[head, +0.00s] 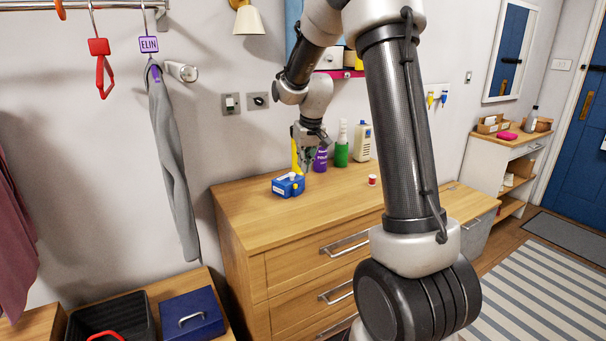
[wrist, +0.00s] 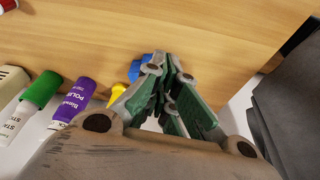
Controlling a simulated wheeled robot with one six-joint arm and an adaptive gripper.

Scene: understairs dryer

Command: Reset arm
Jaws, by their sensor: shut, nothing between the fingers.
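My arm reaches across the head view from the right, and my gripper (head: 312,165) hangs over the back of the wooden dresser top. In the wrist view my gripper (wrist: 168,75) has its fingers together with nothing between them. A blue box (head: 288,185) sits on the dresser just left of and below the gripper. The blue box also shows in the wrist view (wrist: 138,68), partly hidden behind the fingers. A yellow item (head: 295,150) stands behind it, close to the gripper. I cannot tell whether the gripper touches either.
A purple bottle (head: 321,158), a green bottle (head: 341,150) and a cream container (head: 362,142) stand along the dresser's back. A small red-and-white pot (head: 372,180) stands nearer the front. The dresser top (head: 270,225) is clear at front left. A grey garment (head: 172,160) hangs at left.

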